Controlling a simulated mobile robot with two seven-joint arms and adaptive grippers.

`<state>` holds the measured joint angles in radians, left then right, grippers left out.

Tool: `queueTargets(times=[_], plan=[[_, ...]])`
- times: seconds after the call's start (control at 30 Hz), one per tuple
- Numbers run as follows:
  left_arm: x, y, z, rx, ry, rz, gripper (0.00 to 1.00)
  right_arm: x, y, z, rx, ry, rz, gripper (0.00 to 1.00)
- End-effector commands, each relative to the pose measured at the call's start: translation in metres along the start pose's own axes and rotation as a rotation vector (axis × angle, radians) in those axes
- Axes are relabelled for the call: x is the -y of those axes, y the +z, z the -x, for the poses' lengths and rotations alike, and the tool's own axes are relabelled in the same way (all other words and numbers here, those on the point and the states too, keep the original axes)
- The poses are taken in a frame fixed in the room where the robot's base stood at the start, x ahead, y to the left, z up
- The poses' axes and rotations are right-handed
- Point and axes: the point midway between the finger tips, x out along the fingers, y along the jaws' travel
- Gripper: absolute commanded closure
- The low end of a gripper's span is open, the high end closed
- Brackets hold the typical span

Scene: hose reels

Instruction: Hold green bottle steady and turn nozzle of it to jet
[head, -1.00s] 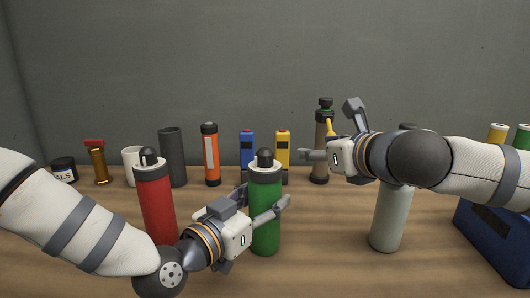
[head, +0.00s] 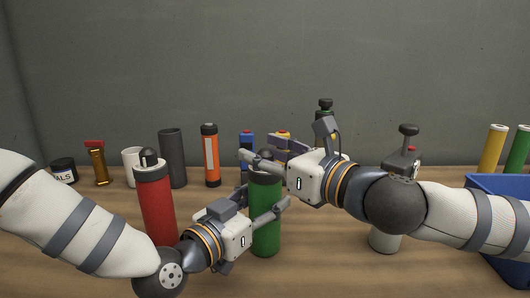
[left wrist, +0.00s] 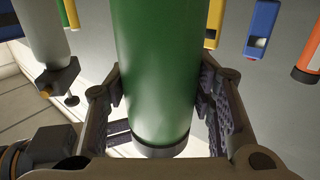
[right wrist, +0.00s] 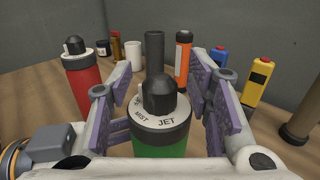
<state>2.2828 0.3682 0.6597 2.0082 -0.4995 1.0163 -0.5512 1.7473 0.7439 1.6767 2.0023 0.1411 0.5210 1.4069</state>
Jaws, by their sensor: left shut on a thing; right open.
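The green bottle (head: 265,232) stands upright on the table. My left gripper (head: 264,203) is shut around its body; in the left wrist view the green body (left wrist: 157,70) sits between the finger pads. My right gripper (head: 268,157) is at the bottle's top, its fingers open. In the right wrist view the black nozzle (right wrist: 159,96) lies between the open fingers, with room on both sides. The white ring around it (right wrist: 148,118) reads MIST and JET, with JET facing the camera; a third word at left is partly hidden.
A red bottle (head: 155,205) stands close at left of the green one. A grey bottle (head: 384,240) stands at right, partly behind my right arm. A blue bin (head: 490,183) is at far right. An orange cylinder (head: 211,158) and several other items line the back.

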Motion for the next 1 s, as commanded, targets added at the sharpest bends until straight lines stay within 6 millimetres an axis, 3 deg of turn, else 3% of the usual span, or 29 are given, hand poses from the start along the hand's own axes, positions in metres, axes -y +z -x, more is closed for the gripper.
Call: queueTargets(times=[0.27, 0.47, 0.67, 1.0], plan=[[0.0, 0.0002, 0.0001, 0.001, 0.0, 0.0, 0.88, -0.0001, 0.0001, -0.0024, 0.0, 0.0, 0.0, 0.56], [-0.0001, 0.0003, 0.0001, 0.001, 0.0, 0.0, 0.88, -0.0001, 0.0001, -0.0022, 0.0, 0.0, 0.0, 1.0], [-0.0002, 0.0003, 0.0001, 0.001, 0.001, 0.0, 0.88, 0.0013, 0.0, -0.0027, -0.002, 0.026, 0.002, 1.0], [-0.0008, 0.0002, 0.0, 0.0, 0.002, -0.001, 0.88, 0.0012, -0.0007, -0.0036, -0.004, 0.319, 0.001, 1.0]])
